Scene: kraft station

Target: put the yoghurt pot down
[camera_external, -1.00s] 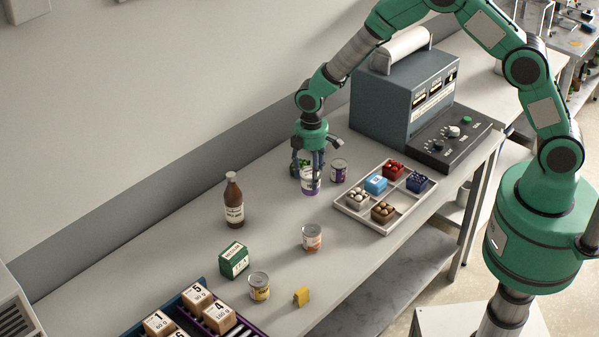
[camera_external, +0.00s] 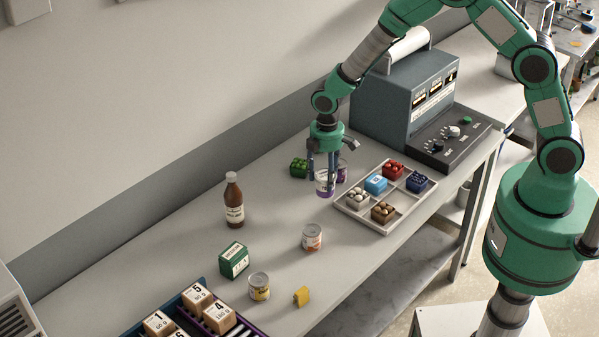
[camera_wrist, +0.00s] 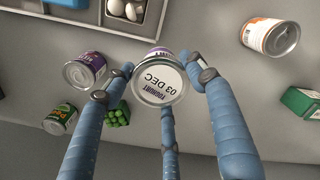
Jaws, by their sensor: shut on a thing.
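The yoghurt pot (camera_external: 322,187) is white and purple, and my gripper (camera_external: 323,176) is shut on it. In the wrist view the pot's round lid (camera_wrist: 158,82) faces the camera, printed "YOGHURT 03 DEC", between the blue fingers of my gripper (camera_wrist: 160,88). The pot is upright, just left of the sectioned tray (camera_external: 349,207). I cannot tell whether its base touches the bench.
A purple-labelled can (camera_wrist: 84,70) stands close beside the pot, partly hidden behind the fingers in the external view. Green items (camera_external: 299,168) lie to the left. A bottle (camera_external: 234,200) and an orange-labelled can (camera_external: 312,237) stand farther off. Bare bench lies between them.

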